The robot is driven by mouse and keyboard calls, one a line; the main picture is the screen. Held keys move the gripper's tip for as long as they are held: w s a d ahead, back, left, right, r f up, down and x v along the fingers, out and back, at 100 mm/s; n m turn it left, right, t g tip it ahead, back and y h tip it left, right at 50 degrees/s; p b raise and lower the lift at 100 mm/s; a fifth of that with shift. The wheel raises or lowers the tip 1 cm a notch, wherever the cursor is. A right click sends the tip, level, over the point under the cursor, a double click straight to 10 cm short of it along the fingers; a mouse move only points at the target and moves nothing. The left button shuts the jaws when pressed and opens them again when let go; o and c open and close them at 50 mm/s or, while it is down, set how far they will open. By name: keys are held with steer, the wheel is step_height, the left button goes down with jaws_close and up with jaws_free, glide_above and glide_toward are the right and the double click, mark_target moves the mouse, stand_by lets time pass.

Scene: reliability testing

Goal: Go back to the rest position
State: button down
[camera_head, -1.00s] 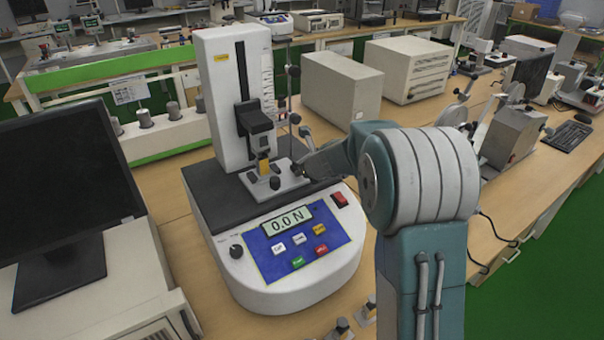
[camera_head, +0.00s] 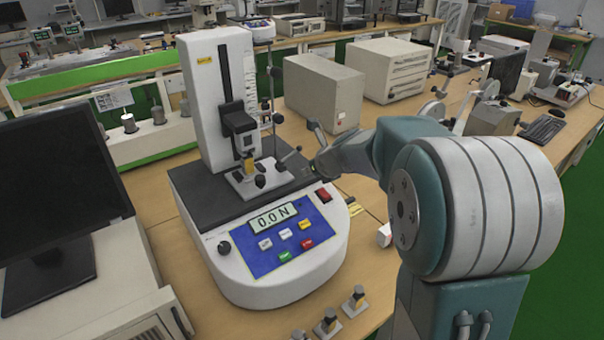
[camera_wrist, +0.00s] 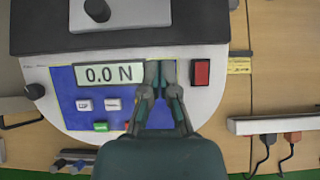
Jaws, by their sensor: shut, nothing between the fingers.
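My gripper (camera_head: 312,172) is at the right side of the white force tester (camera_head: 216,262) in the head view, above its base. In the wrist view my gripper (camera_wrist: 160,76) is shut and empty. Its fingertips overlap the blue panel between the display (camera_wrist: 108,74) and the red switch (camera_wrist: 201,72). The display reads 0.0 N, and it also shows in the head view (camera_head: 272,218). I cannot tell the exact height of the fingertips over the panel. My arm reaches in from the right, and the fingers are partly hidden in the head view.
A dark monitor (camera_head: 60,185) stands at the left. Small metal fixtures (camera_head: 327,322) stand on the bench in front of the tester. Beige boxes (camera_head: 322,92) stand behind. A power strip with plugs (camera_wrist: 280,126) lies at right in the wrist view.

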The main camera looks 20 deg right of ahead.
steer(key=s+a+r+n+g, duration=0.1)
steer(key=s+a+r+n, duration=0.25)
steer(key=s+n, duration=0.55)
steer(key=s+a+r+n+g, duration=0.1)
steer(key=s+a+r+n, duration=0.25)
steer(key=s+n, duration=0.45)
steer(key=s+d+f+n+g+h, duration=0.1)
steer(key=s+f+n+h, duration=0.1)
steer(key=s+n, duration=1.3)
steer(key=shift+s+f+h, duration=0.35)
steer(key=shift+s+h, duration=0.15)
steer(key=shift+s, duration=0.05)
